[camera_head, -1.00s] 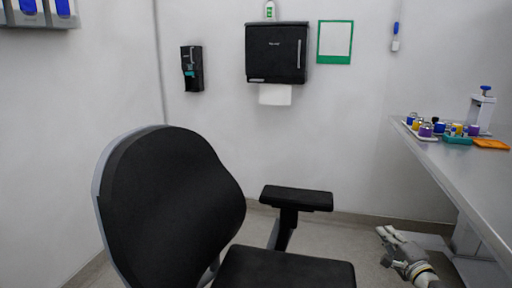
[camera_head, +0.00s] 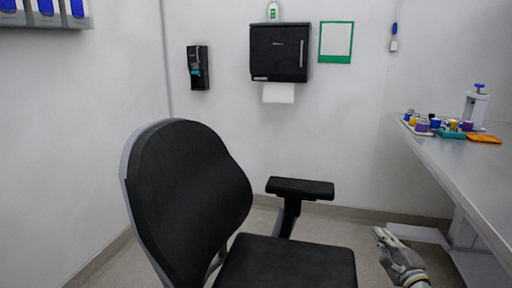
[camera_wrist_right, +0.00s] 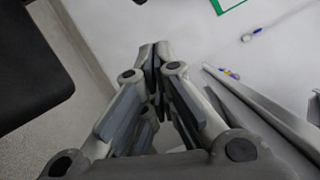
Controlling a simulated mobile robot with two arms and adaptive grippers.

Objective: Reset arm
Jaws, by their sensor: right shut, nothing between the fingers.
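My right gripper (camera_head: 382,236) is at the lower right of the head view, low beside the metal table and right of the black chair. In the right wrist view its fingers (camera_wrist_right: 156,55) meet at the tips, with nothing between them. My left gripper is not in view.
A black office chair (camera_head: 190,195) with an armrest (camera_head: 300,188) fills the centre and left. A paper towel dispenser (camera_head: 279,52) hangs on the back wall.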

